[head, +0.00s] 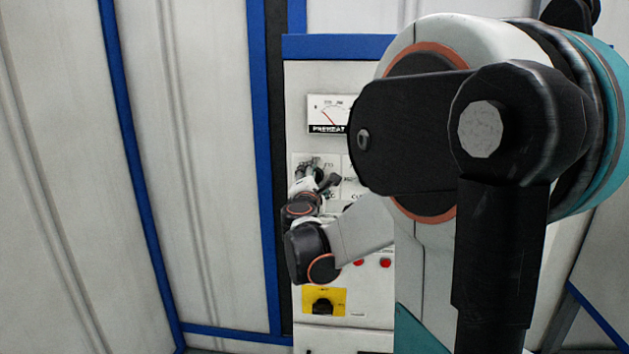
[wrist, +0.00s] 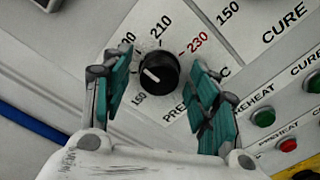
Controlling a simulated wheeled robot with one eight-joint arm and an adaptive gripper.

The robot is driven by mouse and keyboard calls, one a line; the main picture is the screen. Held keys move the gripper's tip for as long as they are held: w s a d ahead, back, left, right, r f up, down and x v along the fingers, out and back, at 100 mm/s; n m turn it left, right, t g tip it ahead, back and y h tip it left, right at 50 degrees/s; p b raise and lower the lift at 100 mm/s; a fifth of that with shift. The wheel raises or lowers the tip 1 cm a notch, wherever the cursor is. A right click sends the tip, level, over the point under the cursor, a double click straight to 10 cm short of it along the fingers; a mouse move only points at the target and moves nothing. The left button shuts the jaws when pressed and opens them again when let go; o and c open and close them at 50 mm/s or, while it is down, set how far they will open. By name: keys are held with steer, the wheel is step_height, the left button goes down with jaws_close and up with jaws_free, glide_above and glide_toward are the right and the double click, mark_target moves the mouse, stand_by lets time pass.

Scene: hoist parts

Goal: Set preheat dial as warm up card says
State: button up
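The preheat dial (wrist: 158,73) is a round black knob with a white pointer mark on a pale panel, in the wrist view. Its mark points to the upper left, toward the left finger. Readable scale numbers include 210 and a red 230; others are partly hidden. My gripper (wrist: 160,64) is open, its teal-padded fingers on either side of the dial, with visible gaps. In the head view my gripper (head: 318,178) is at the panel and hides the dial. I cannot make out a warm up card in either view.
A gauge (head: 328,113) with a preheat label sits above the dial. A CURE scale and green (wrist: 264,118) and red (wrist: 288,145) buttons lie to the right. A yellow plate with a black switch (head: 323,301) is lower down. My arm hides much of the cabinet's right side.

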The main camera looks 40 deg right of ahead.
steer(key=v, duration=0.7)
steer(key=shift+a, duration=0.15)
steer(key=shift+s, duration=0.15)
stand_by(0.5)
